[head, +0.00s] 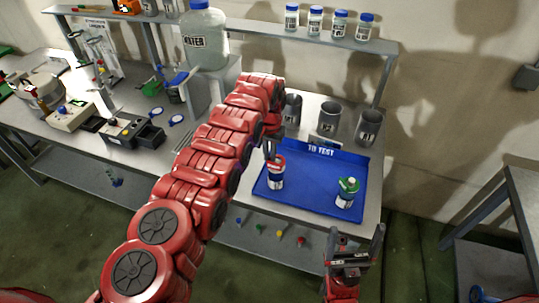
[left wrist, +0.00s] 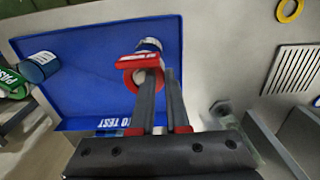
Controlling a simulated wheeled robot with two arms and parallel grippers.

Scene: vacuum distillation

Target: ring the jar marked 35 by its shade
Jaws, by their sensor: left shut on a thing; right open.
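My left gripper (head: 270,152) is shut on a red tag ring (left wrist: 138,62) at the top of a white jar with a dark label (head: 277,181). The jar stands upright on the blue tray marked TO TEST (head: 310,206). The ring is at the jar's top; I cannot tell whether it sits fully around the neck. The jar's number is too small to read. A second jar (head: 345,199) with a green ring (head: 348,184) stands at the tray's right; it also shows in the left wrist view (left wrist: 40,66). My right gripper (head: 352,254) is open and empty in front of the table.
Several grey cups, one of them here (head: 328,118), stand behind the tray. A large water bottle (head: 204,38) and several capped bottles (head: 315,20) stand higher up. The tray's middle is clear.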

